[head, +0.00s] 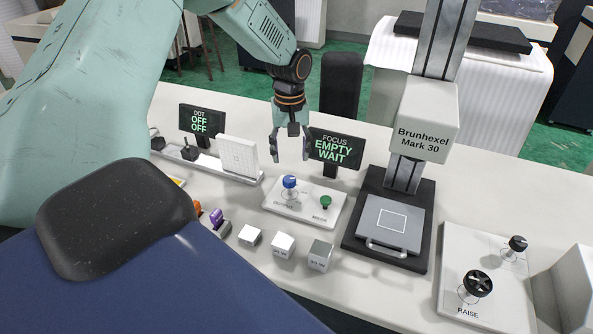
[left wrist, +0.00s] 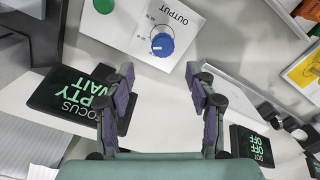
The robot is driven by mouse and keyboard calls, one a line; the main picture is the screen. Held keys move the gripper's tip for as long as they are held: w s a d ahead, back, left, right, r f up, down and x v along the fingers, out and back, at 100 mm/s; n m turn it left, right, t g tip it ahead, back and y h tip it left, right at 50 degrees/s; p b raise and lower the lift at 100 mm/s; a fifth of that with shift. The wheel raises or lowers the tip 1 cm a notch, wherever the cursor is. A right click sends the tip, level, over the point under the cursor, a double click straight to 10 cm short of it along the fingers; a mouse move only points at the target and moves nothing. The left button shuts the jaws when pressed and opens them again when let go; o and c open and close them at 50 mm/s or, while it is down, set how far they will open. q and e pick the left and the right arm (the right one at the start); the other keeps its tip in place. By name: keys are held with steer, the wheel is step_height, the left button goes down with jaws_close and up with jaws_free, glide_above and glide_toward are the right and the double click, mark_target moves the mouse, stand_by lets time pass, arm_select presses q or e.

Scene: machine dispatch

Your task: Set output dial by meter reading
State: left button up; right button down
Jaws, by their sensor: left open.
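The blue output dial (head: 289,182) stands on a white control panel (head: 322,213) at the middle of the table; in the left wrist view the dial (left wrist: 162,45) sits beside the word OUTPUT with small scale marks. A green button (head: 325,202) is on the same panel. The meter display (head: 336,148) behind it reads FOCUS EMPTY WAIT. My left gripper (head: 290,157) is open and empty, pointing down above and behind the dial, apart from it. Another display (head: 200,121) reads DOT OFF OFF. My right gripper does not show.
A Brunhexel Mark 30 machine (head: 427,125) with a grey plate (head: 388,223) stands right of the panel. Several small blocks, including a metal one (head: 320,255), lie in front. A panel with black knobs (head: 478,284) is at the right. A white upright plate (head: 238,156) stands left.

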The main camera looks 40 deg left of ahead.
mark_target(290, 177)
arm_select(q)
steer(key=f, duration=0.1)
steer(key=s+f, duration=0.1)
steer(key=f, duration=0.2)
steer(key=shift+s+f+b, duration=0.2)
steer(key=shift+s+b, duration=0.05)
steer(key=shift+b, duration=0.05)
steer(key=f, duration=0.1)
steer(key=w+f, duration=0.1)
steer(key=f, duration=0.1)
steer(key=shift+w+a+f, duration=0.15)
steer(key=shift+w+f, duration=0.1)
steer(key=shift+f, duration=0.1)
steer(key=shift+s+r, duration=0.45)
steer(key=shift+s, duration=0.1)
steer(key=shift+c, duration=0.2)
steer(key=shift+d, duration=0.2)
steer(key=shift+c, duration=0.7)
steer(key=shift+w+a+f, duration=0.15)
steer(key=shift+w+f, duration=0.2)
steer(key=shift+w, duration=0.1)
steer(key=c, duration=0.4)
steer(key=shift+s+r, duration=0.1)
steer(key=shift+s, duration=0.05)
steer(key=c, duration=0.3)
steer(key=shift+c, duration=1.4)
